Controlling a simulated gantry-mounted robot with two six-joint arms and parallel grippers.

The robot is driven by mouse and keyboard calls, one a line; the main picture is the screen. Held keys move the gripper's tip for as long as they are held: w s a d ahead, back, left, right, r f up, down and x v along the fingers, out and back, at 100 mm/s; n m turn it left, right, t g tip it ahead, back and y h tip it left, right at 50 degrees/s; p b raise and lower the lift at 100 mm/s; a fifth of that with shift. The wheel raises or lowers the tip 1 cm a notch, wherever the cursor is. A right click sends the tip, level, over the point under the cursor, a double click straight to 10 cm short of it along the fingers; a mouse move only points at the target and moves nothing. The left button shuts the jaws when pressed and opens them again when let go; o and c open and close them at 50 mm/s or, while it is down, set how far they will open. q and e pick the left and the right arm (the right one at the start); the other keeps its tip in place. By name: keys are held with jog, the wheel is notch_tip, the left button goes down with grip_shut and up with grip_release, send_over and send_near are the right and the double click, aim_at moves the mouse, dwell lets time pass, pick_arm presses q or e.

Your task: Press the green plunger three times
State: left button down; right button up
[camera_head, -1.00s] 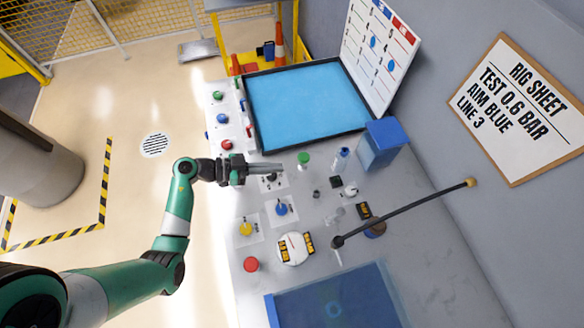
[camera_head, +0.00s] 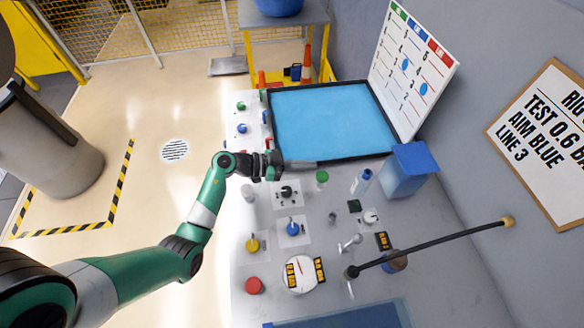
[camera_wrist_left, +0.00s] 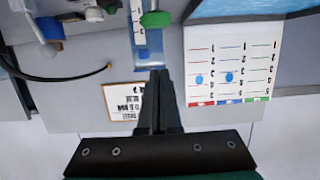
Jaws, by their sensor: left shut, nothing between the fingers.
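A green round-topped piece (camera_head: 322,176) stands on the grey bench just in front of the blue tray; I take it for the green plunger. It also shows at the top of the left wrist view (camera_wrist_left: 156,19). My left gripper (camera_head: 312,163) is shut and empty, its fingers pointing right across the tray's front edge. Its tips are close beside the green top in the head view; I cannot tell whether they touch. In the left wrist view the closed fingers (camera_wrist_left: 158,76) lie below the green top, apart from it in the picture. My right gripper is not in view.
The blue tray (camera_head: 330,83) lies behind, with a white chart board (camera_head: 412,70) at its right. A blue-lidded box (camera_head: 409,170) and a bottle (camera_head: 361,181) stand right of the green top. Yellow (camera_head: 252,246), blue (camera_head: 292,229) and red (camera_head: 254,286) knobs lie nearer.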

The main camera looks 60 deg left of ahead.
aim_at(322, 177)
pick_arm(q)
jog(key=f+b, duration=0.1)
jog(key=w+f+b, duration=0.1)
jog(key=f, duration=0.1)
jog(key=w+d+f+b, duration=0.1)
jog(key=shift+w+f, duration=0.1)
jog(key=shift+f, duration=0.25)
jog(key=shift+w, duration=0.1)
